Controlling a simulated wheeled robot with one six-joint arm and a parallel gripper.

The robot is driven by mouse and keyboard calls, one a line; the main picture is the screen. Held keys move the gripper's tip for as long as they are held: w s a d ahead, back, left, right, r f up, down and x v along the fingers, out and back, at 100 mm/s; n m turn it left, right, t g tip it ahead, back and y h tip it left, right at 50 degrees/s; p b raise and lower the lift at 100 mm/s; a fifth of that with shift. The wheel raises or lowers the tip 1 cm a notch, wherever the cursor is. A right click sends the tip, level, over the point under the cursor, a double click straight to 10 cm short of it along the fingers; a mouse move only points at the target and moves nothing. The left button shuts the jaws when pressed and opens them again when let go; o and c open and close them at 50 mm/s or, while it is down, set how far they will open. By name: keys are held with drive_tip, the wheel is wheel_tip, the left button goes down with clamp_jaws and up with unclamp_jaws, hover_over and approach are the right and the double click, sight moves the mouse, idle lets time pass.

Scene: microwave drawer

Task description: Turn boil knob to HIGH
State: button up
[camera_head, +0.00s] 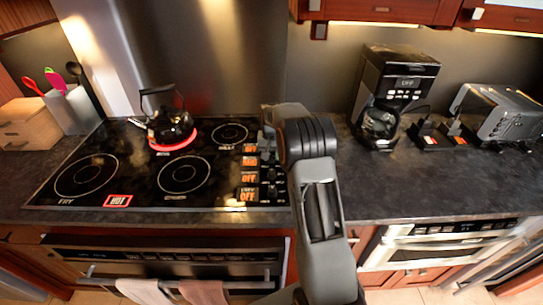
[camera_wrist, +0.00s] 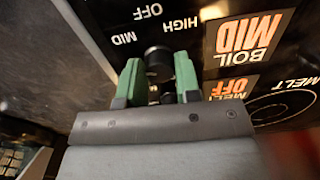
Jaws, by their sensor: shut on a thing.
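The boil knob (camera_wrist: 158,62) is a small black knob on the black stove panel, with OFF, MID and HIGH printed around it. My gripper (camera_wrist: 159,75) has its green fingers on either side of the knob, shut on it. The lit BOIL label (camera_wrist: 243,40) beside it reads MID in the wrist view. In the head view my gripper (camera_head: 268,128) is at the back right of the cooktop (camera_head: 120,172), and it hides the boil knob there.
The MELT label (camera_wrist: 229,88) reads OFF. A black kettle (camera_head: 172,126) sits on a red-glowing burner (camera_head: 175,143). A HOT sign (camera_head: 118,201) is lit at the front. A coffee maker (camera_head: 393,85) and toaster (camera_head: 503,112) stand on the right counter. Bare counter (camera_head: 400,185) lies right of my arm.

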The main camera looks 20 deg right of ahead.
sight(272, 156)
drive_tip(key=m, duration=0.5)
drive_tip(key=shift+m, duration=0.3)
drive_tip(key=m, duration=0.9)
drive_tip(key=shift+m+b, duration=0.3)
drive_tip(key=shift+m, duration=2.6)
drive_tip(key=o, duration=0.9)
wheel_tip(272, 156, up, 14)
drive_tip(key=shift+f+b, duration=0.1)
drive_tip(key=shift+b, duration=0.2)
